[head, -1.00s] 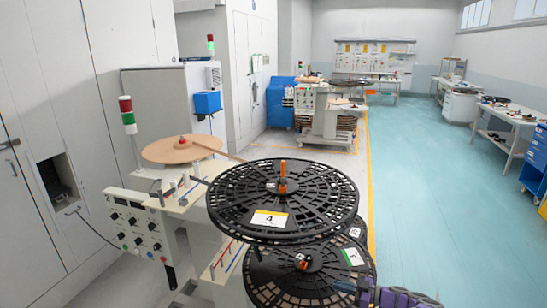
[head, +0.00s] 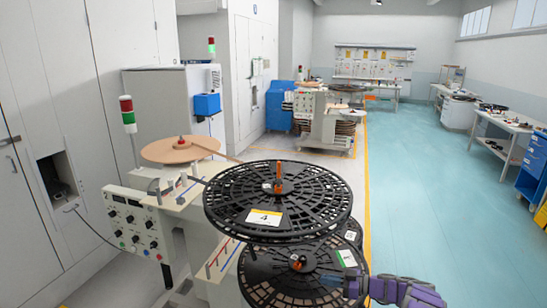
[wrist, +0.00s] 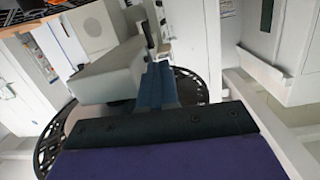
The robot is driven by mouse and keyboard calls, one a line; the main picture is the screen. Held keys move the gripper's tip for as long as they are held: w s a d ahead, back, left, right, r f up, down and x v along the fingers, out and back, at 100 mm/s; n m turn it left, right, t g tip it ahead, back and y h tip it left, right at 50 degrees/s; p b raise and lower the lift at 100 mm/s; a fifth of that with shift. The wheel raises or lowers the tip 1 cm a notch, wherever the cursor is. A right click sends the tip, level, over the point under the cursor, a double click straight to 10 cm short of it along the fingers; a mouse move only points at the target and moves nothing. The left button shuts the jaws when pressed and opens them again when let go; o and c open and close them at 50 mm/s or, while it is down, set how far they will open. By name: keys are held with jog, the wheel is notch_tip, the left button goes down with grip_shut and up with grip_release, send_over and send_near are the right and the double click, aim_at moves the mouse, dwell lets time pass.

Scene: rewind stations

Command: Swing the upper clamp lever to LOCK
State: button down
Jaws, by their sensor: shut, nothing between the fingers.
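The upper black reel (head: 235,213), with a label marked 4, lies flat on its spindle. An orange upright clamp lever (head: 279,174) stands at its hub. A lower black reel (head: 265,285), with a green-edged label, lies beneath it and has its own small orange hub piece (head: 297,262). My gripper (head: 332,280) is shut and empty at the lower reel's right edge, below and right of the upper lever and apart from it. In the wrist view my blue fingers (wrist: 158,86) are together, with part of a black reel (wrist: 188,85) behind them. I cannot read any LOCK mark.
A control panel (head: 132,222) with knobs and a tan disc (head: 180,149) stand left of the reels. Grey cabinets line the left. A second station (head: 322,125) stands farther back. The teal floor (head: 425,215) on the right is clear up to the side benches.

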jog(key=s+a+r+m+g+h, duration=0.45)
jog(key=s+a+r+g, duration=0.35)
jog(key=s+a+r, duration=1)
jog(key=s+d+r+m+h, duration=0.2)
jog(key=s+h, duration=0.1)
jog(key=s, duration=0.8)
jog(key=s+d+r+m+h, duration=0.2)
jog(key=s+r+h, duration=0.1)
jog(key=s, duration=0.8)
jog(key=s+d+f+m+h, duration=0.1)
jog(key=s+d+m+h, duration=0.1)
jog(key=s+d, duration=0.2)
jog(key=s+d+f+m+h, duration=0.1)
jog(key=s+d+m+h, duration=0.1)
jog(key=s, duration=0.9)
jog(key=d+h, duration=0.1)
jog(key=d, duration=0.1)
jog(key=shift+s+d+m, duration=0.15)
jog(key=shift+d+m, duration=0.2)
jog(key=shift+d, duration=0.05)
jog(key=shift+f, duration=0.1)
